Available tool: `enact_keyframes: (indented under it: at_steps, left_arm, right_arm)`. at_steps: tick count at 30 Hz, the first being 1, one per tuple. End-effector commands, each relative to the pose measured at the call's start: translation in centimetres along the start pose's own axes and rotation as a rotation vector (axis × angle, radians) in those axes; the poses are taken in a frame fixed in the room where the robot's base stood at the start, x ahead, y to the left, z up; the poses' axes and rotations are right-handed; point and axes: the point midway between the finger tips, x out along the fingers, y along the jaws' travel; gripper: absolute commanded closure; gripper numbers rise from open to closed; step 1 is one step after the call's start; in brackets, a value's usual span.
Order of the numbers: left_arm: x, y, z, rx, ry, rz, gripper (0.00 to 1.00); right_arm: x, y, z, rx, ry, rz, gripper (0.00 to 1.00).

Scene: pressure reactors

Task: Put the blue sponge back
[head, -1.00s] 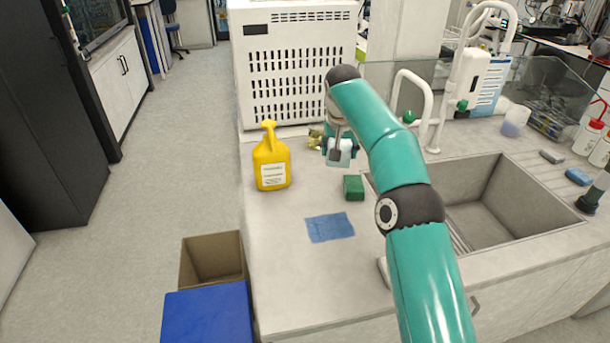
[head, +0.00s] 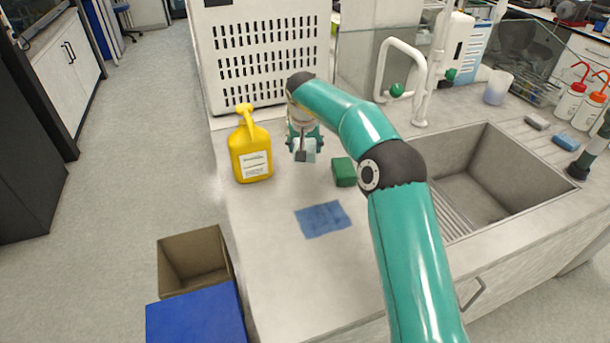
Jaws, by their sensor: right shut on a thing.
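The blue sponge (head: 565,141) lies flat on the counter at the right side of the sink, far from my right gripper. My right gripper (head: 305,154) points down over the counter, between the yellow bottle (head: 252,160) and the green sponge (head: 344,172). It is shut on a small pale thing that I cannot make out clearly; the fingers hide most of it. A blue cloth (head: 323,219) lies flat on the counter in front of the gripper.
The sink (head: 485,175) is right of my arm, with a white tap (head: 400,75) behind it. A grey sponge (head: 537,122) and wash bottles (head: 571,100) stand beyond. A white vented box (head: 262,60) blocks the back. A cardboard box (head: 195,262) and blue lid (head: 197,318) are left below.

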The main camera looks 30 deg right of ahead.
Motion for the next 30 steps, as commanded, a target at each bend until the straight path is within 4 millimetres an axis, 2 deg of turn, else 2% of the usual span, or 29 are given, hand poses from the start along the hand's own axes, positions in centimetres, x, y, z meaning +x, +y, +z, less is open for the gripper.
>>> enact_keyframes:
  at_steps: [1, 4, 13, 19, 30]
  left_arm:
    - [0.1, 0.0, 0.0, 0.000, 0.001, 0.000, 0.60]
    - [0.0, 0.0, 0.0, 0.000, 0.001, 0.000, 0.60]
    - [-0.1, 0.1, 0.0, 0.000, 0.001, 0.000, 0.60]
    - [-0.4, 0.1, 0.0, 0.000, 0.001, 0.000, 0.60]
    - [-0.3, 0.1, 0.0, 0.000, 0.001, 0.000, 0.60]
  right_arm:
    - [1.3, 0.1, 0.6, -0.002, -0.005, 0.002, 0.69]
    - [3.0, -0.1, 1.3, -0.002, -0.003, 0.000, 0.69]
    - [5.4, -0.2, 2.2, -0.002, -0.002, 0.000, 0.69]
    - [7.9, -0.2, 3.3, -0.003, -0.002, 0.000, 0.69]
    - [8.6, -0.2, 3.5, -0.002, 0.001, -0.002, 0.69]
